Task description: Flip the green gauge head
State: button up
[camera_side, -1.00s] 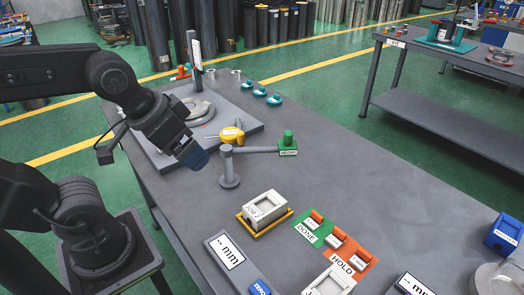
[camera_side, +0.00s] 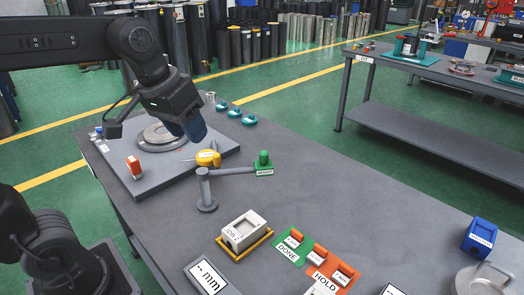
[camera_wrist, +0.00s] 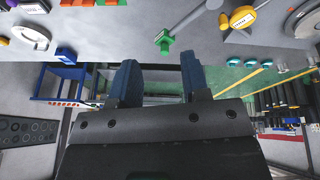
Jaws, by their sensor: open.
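The green gauge head (camera_side: 264,163) is a small green block with a round knob on top and a white label reading HEIGHT. It sits at the right end of a grey arm (camera_side: 232,171) on a grey post (camera_side: 206,192). My gripper (camera_side: 194,130) is up to the left of the gauge head, apart from it, above the grey base plate, with its blue fingers pointing down. In the wrist view, the gauge head (camera_wrist: 164,40) shows beyond the fingers, and my gripper (camera_wrist: 160,72) has its two blue fingers apart with nothing between them.
A yellow round gauge (camera_side: 208,158) lies behind the post. A grey box on a yellow tray (camera_side: 245,247) and green and orange label mats (camera_side: 292,246) are in front.

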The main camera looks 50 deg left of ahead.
jog(key=w+r+n, duration=0.1)
jog(key=w, duration=0.2)
jog(key=w+a+r+g, duration=0.1)
jog(key=w, duration=0.2)
jog(key=w+r+n+g, duration=0.1)
jog(key=w, duration=0.3)
jog(key=shift+a+n+h, duration=0.3)
jog(key=shift+a+h, duration=0.1)
jog(key=c, duration=0.6)
jog(key=shift+n+g+h, duration=0.3)
jog(key=shift+n+g, duration=0.3)
jog(key=shift+n, duration=0.3)
jog(key=w, duration=0.2)
jog(key=w+a, duration=0.1)
jog(key=w, duration=0.1)
jog(key=w+a, duration=0.1)
jog(key=w, duration=0.1)
jog(key=shift+w+f, duration=0.35)
grip_shut()
jog(key=w+a+f+n+g+h, duration=0.2)
jog(key=w+a+f, duration=0.4)
jog(key=w+f, duration=0.4)
jog(key=shift+w+a+f+n+g, duration=0.2)
jog(key=shift+w+n+g, duration=0.45)
jog(key=shift+n, duration=0.45)
